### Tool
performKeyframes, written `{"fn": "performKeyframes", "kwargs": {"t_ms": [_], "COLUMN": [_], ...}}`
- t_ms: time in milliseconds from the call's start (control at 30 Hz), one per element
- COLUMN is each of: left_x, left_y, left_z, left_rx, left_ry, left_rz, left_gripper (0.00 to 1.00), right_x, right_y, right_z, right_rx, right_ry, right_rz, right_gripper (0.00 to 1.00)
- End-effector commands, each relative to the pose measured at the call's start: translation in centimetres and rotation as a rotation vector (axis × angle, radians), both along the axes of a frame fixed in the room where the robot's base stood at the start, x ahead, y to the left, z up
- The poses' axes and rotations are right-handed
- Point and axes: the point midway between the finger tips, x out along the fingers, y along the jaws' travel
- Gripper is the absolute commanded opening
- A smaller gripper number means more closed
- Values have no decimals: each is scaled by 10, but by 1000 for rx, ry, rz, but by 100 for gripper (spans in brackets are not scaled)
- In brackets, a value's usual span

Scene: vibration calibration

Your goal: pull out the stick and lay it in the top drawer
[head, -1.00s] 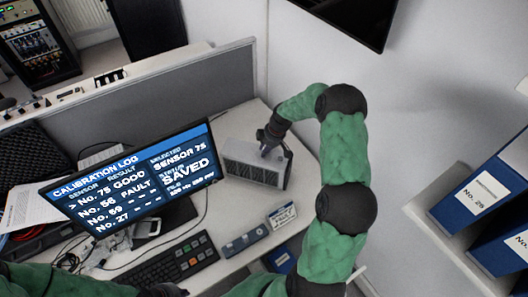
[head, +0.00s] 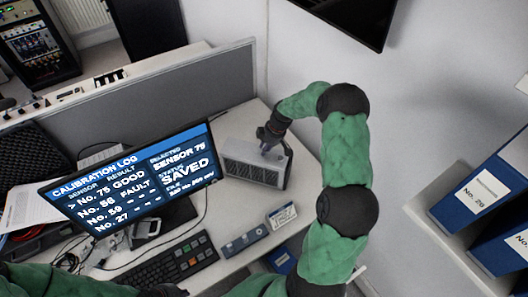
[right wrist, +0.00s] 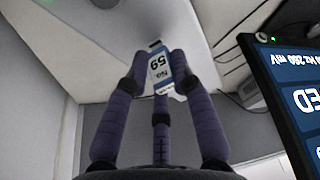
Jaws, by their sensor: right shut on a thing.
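The stick (right wrist: 158,70) shows as a small blue and white piece marked No 59 between my right fingertips in the right wrist view. My right gripper (right wrist: 160,66) is shut on it. In the head view my right gripper (head: 267,142) is at the top of a grey box (head: 245,161) with a grille side. The stick is not distinct there, and I cannot tell whether its end is inside the box. My left gripper (head: 168,291) shows only partly at the bottom edge; its fingers are unclear. The top drawer is not clearly seen.
A monitor (head: 130,180) with a calibration log stands left of the box. A partition (head: 160,110) and wall bound the back. Blue binders (head: 475,195) stand on the right.

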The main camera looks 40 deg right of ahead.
Motion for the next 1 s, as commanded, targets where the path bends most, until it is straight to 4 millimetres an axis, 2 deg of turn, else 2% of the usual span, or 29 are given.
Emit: {"fn": "performKeyframes", "kwargs": {"t_ms": [367, 1000], "left_x": [0, 0], "left_y": [0, 0], "left_z": [2, 14], "left_rx": [0, 0], "left_ry": [0, 0], "left_rz": [0, 0], "left_gripper": [0, 0], "right_x": [0, 0], "right_y": [0, 0], "right_z": [4, 35], "right_rx": [0, 0], "right_ry": [-1, 0], "right_rz": [0, 0], "right_gripper": [0, 0]}}
